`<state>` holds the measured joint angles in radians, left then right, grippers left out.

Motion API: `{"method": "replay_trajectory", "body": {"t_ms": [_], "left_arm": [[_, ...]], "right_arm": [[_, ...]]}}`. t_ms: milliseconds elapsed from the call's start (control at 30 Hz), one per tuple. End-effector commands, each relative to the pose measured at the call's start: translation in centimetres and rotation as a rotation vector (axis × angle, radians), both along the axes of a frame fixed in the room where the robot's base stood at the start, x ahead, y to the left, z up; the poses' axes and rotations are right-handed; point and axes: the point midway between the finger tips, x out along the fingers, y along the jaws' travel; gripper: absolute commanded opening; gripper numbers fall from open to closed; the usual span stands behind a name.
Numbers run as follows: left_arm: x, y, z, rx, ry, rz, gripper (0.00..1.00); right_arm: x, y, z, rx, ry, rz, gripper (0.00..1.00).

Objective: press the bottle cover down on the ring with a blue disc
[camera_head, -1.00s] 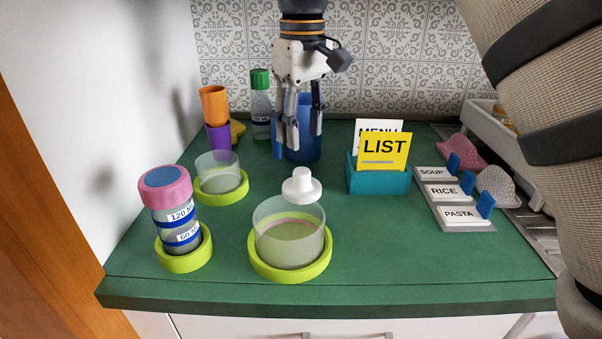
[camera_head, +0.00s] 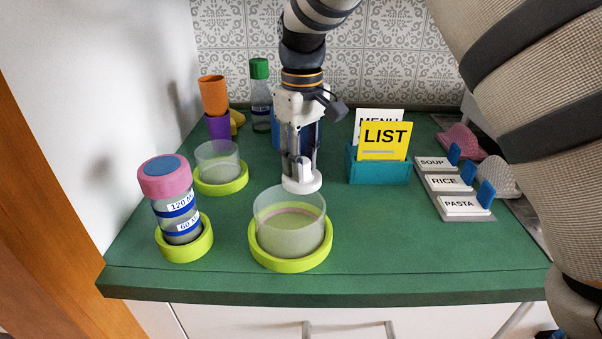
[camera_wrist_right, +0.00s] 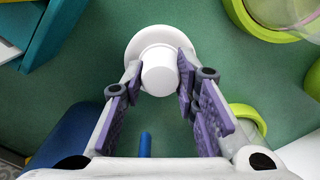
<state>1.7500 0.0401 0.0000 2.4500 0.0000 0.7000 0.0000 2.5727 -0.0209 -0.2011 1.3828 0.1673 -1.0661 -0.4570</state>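A bottle (camera_head: 180,219) with white-and-blue number bands stands at the left in a lime-green holder (camera_head: 184,247). A pink ring (camera_head: 166,184) with a blue disc (camera_head: 165,166) sits on its top. A white knobbed piece (camera_head: 312,184) with a round flange stands on the green counter; I cannot tell if it is the bottle cover. My right gripper (camera_head: 301,172) reaches down over it. In the right wrist view, the fingers flank the white knob (camera_wrist_right: 159,71) closely; whether they press on it is unclear. My left gripper is not in view.
A large clear cup (camera_head: 290,225) in a lime-green ring (camera_head: 291,262) stands just in front of the white piece. A smaller clear cup (camera_head: 217,160) is behind the bottle. A teal card holder (camera_head: 380,172) stands to the right. The front right counter is clear.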

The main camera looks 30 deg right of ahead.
Motion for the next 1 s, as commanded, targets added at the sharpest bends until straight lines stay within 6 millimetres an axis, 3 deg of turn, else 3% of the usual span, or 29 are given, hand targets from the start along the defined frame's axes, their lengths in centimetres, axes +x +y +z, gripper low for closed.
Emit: {"method": "replay_trajectory", "body": {"t_ms": [33,100,267,1000], "left_arm": [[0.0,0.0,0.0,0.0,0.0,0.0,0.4],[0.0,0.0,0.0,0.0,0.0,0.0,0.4],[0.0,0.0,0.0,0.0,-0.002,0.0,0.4],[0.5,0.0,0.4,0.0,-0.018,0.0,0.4]], "right_arm": [[0.0,0.0,0.0,0.0,0.0,0.0,0.09],[0.0,0.0,0.0,0.0,0.0,0.0,0.0],[0.0,0.0,0.3,0.0,-0.001,0.0,0.0],[0.1,0.0,5.1,0.0,-0.002,0.0,0.0]]}}
